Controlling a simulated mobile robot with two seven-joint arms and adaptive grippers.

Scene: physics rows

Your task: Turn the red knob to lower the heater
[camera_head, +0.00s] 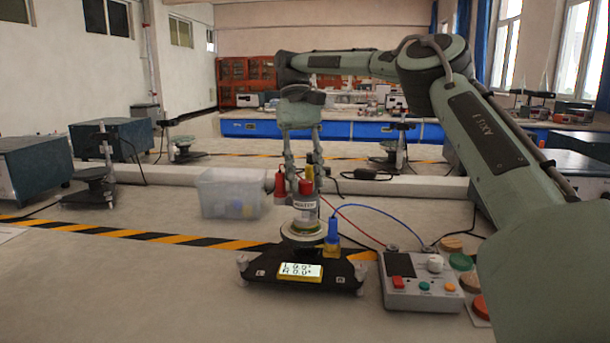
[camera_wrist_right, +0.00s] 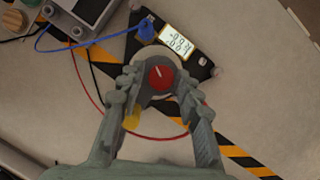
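The red knob (camera_head: 306,187) sits on top of a small pale upright heater body (camera_head: 304,206) at the middle of the bench. In the right wrist view the round red knob (camera_wrist_right: 161,77) shows from above with a light pointer line. My right gripper (camera_head: 304,182) points down over it from behind. My left gripper is in neither view.
A black base with a lit display (camera_head: 300,271) stands below the heater. A control box (camera_head: 418,281) with red and blue wires is to the right. A clear plastic bin (camera_head: 232,193) is to the left. The front-left bench is clear.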

